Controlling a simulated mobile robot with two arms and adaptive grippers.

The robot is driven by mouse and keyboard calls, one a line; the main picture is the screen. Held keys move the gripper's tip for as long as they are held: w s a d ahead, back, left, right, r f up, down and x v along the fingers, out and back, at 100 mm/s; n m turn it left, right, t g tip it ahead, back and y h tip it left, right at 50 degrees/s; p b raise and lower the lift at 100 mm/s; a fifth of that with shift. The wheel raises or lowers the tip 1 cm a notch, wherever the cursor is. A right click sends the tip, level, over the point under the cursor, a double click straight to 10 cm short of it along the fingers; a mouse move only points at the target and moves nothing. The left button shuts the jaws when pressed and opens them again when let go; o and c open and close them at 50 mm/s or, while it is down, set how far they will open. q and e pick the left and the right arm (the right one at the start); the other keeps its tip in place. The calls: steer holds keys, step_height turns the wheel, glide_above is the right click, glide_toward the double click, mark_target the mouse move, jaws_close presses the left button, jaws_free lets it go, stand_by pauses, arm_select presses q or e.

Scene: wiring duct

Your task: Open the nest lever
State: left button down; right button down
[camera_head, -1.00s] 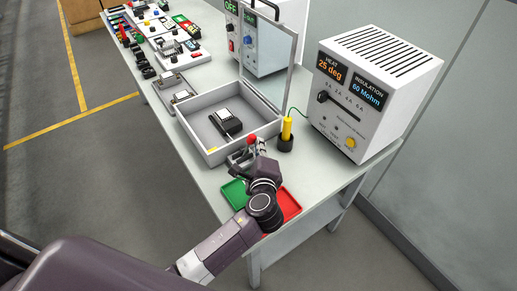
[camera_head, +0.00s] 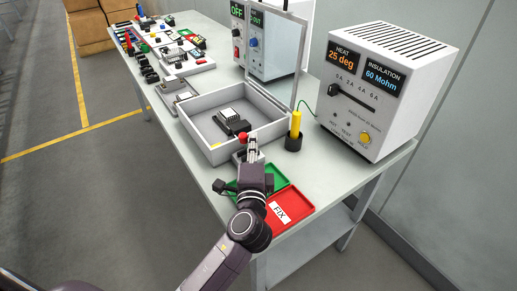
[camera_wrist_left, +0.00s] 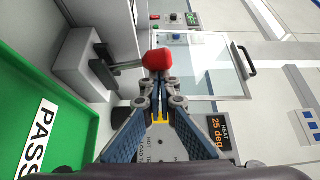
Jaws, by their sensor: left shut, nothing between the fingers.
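The nest lever's red knob (camera_head: 243,136) stands at the near wall of the grey open-topped nest box (camera_head: 200,134). In the left wrist view the red knob (camera_wrist_left: 158,61) sits just beyond my fingertips, and the lever's grey arm (camera_wrist_left: 104,74) lies left of it. My left gripper (camera_head: 252,143) is shut and empty, its tips close beside the knob. It also shows in the left wrist view (camera_wrist_left: 159,84); I cannot tell whether it touches the knob. A dark device (camera_head: 232,124) lies inside the box. The box's clear framed lid (camera_head: 275,55) stands raised. My right gripper is out of view.
A green tray (camera_head: 268,177) and a red FIX tray (camera_head: 299,202) lie under and beside my left wrist. A yellow probe (camera_head: 295,124) in a black holder and a white tester (camera_head: 378,95) stand to the right. Several parts crowd the table's far end.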

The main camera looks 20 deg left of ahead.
arm_select(q)
steer(key=shift+s+a, duration=0.4)
steer(key=shift+s, duration=0.15)
steer(key=shift+s+a+f, duration=0.2)
steer(key=shift+s+a, duration=0.1)
steer(key=shift+s, duration=0.1)
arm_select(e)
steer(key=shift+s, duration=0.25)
arm_select(q)
steer(key=shift+s+a+f, duration=0.1)
steer(key=shift+a+f, duration=0.05)
steer(key=shift+a, duration=0.05)
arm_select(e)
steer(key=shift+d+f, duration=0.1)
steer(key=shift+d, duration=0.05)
